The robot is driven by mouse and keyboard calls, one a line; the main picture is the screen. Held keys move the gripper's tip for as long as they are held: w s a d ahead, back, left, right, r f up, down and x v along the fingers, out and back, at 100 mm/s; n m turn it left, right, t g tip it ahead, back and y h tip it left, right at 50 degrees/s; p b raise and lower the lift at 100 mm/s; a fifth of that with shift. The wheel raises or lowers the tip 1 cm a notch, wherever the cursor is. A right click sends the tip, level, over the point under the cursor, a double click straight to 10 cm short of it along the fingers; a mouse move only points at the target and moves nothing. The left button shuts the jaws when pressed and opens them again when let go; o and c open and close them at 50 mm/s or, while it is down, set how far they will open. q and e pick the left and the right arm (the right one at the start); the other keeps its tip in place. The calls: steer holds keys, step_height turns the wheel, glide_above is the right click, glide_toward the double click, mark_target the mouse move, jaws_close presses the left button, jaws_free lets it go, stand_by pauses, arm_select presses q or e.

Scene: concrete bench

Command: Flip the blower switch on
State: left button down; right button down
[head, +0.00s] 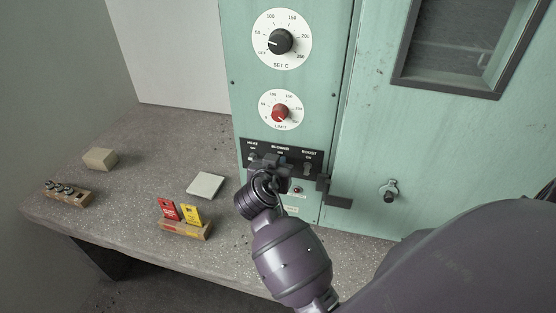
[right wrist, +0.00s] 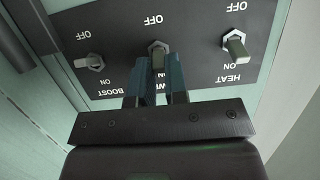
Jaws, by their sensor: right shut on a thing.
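The control panel (head: 296,155) is a dark strip low on the green oven front, with HEAT, BLOWER and BOOST switches from left to right. In the right wrist view the panel is upside down, with OFF at the top and ON at the bottom. The blower switch (right wrist: 158,58) is the middle one, its lever partly hidden between my fingers. My right gripper (right wrist: 157,82) is shut on that lever; it also shows at the panel in the head view (head: 272,165). I cannot tell the lever's exact tilt. My left gripper is not in view.
The heat switch (right wrist: 235,45) and boost switch (right wrist: 88,62) stand close on either side of my fingers. A dark latch (head: 335,193) juts out right of the panel. Wooden holders, a block and a pale pad (head: 205,185) lie on the bench (head: 130,205) to the left.

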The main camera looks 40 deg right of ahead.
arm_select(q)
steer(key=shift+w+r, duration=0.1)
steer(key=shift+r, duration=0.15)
arm_select(e)
steer(key=c, duration=1.2)
jaws_free()
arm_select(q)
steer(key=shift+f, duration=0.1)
arm_select(e)
steer(key=shift+o, duration=0.3)
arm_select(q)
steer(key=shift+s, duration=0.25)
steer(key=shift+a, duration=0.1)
